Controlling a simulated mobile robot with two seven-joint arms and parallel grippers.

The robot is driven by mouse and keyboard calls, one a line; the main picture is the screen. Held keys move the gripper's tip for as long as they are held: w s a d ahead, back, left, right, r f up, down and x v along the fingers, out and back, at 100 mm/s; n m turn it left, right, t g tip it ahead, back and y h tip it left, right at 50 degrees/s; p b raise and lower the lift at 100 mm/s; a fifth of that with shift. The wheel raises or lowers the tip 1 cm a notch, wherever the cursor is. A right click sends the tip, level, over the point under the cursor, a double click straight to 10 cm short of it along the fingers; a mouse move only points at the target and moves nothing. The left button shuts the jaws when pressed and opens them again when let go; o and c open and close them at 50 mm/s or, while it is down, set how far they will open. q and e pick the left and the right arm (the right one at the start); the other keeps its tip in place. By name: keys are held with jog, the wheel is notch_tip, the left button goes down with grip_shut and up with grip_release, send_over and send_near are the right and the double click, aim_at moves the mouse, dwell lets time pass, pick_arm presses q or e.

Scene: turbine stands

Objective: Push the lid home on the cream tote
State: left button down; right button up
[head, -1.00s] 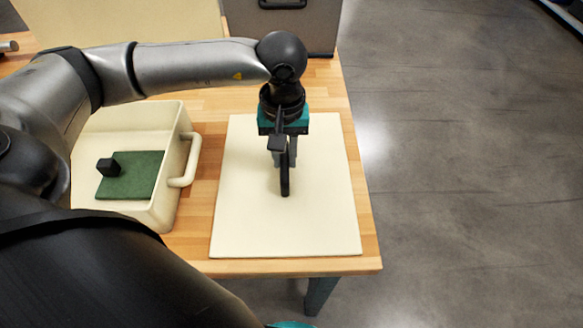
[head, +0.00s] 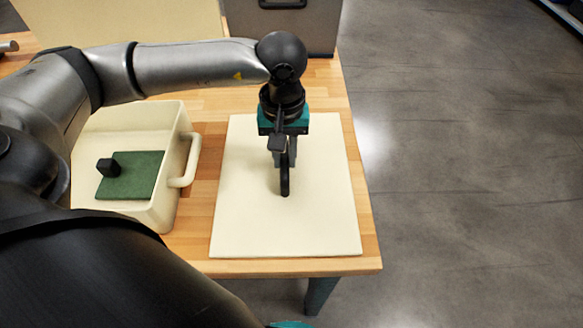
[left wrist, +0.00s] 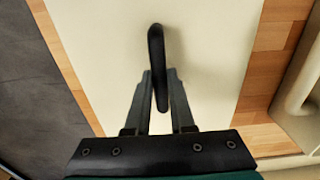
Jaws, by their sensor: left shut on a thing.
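The cream tote (head: 165,205) stands open on the left of the table, with a loop handle on its right side. It also shows at the right edge of the left wrist view (left wrist: 300,95). The cream lid (head: 300,225) lies flat on the table to the right of the tote, apart from it. Its black handle (head: 285,182) stands up near the middle of the lid. My left gripper (head: 283,160) is above the lid and shut on this handle, which shows between the fingers in the left wrist view (left wrist: 157,70). My right gripper is not in view.
A green block with a black knob (head: 130,175) lies inside the tote. A grey case (head: 290,30) and a cream panel (head: 130,22) stand at the back of the wooden table (head: 205,215). Open floor (head: 470,160) lies to the right.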

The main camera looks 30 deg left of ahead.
aim_at(284, 158)
pick_arm(q)
notch_tip(284, 158, up, 13)
jog(key=p, duration=0.7)
dwell(0.7)
